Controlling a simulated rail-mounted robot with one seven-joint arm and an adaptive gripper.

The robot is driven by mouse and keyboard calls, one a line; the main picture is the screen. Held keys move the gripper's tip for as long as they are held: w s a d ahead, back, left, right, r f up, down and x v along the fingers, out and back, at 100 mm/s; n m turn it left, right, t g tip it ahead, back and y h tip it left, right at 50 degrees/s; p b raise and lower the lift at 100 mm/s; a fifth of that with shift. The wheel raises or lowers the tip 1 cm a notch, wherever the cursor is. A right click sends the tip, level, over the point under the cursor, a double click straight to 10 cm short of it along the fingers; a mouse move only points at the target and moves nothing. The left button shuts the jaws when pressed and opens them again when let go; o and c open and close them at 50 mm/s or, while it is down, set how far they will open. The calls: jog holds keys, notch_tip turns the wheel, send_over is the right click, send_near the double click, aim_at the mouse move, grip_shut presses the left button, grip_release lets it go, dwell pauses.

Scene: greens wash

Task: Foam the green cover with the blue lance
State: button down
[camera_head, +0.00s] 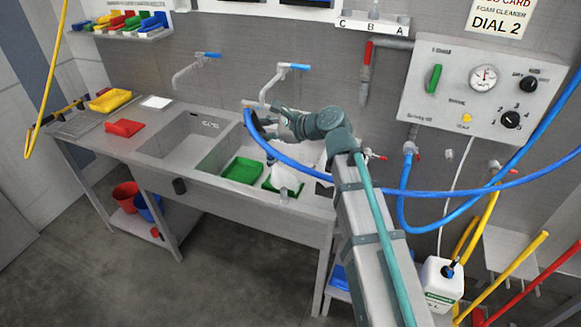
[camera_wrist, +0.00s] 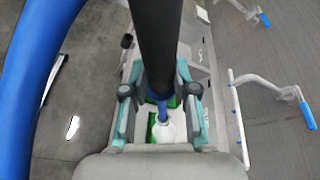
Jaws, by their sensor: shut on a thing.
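My gripper (camera_head: 266,120) is shut on the blue lance and holds it above the sink. In the wrist view, my gripper (camera_wrist: 160,98) has its teal fingers on both sides of the lance's black body (camera_wrist: 157,40). The lance's blue end (camera_wrist: 162,108) points down toward white foam. A green piece (camera_head: 242,170) lies flat in the sink. To its right, another green piece (camera_head: 293,189) is partly hidden under a white mass (camera_head: 284,176), which looks like foam. I cannot tell which green piece is the cover. White (camera_wrist: 165,131) also shows over green in the wrist view.
The blue hose (camera_head: 455,192) sweeps from the lance to the right. A wall panel (camera_head: 460,92) with a gauge and knobs is at the right. Two blue-handled taps stand behind the sinks. Red (camera_head: 125,128) and yellow (camera_head: 109,101) pieces lie on the left drainboard.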

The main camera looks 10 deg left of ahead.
jog(key=w+a+p, duration=0.1)
jog(key=a, duration=0.5)
jog(key=shift+w+a, duration=0.15)
jog(key=shift+a, duration=0.15)
dwell(0.7)
dwell(0.6)
jog(key=c, duration=1.5)
grip_release()
jog(key=shift+c, duration=0.6)
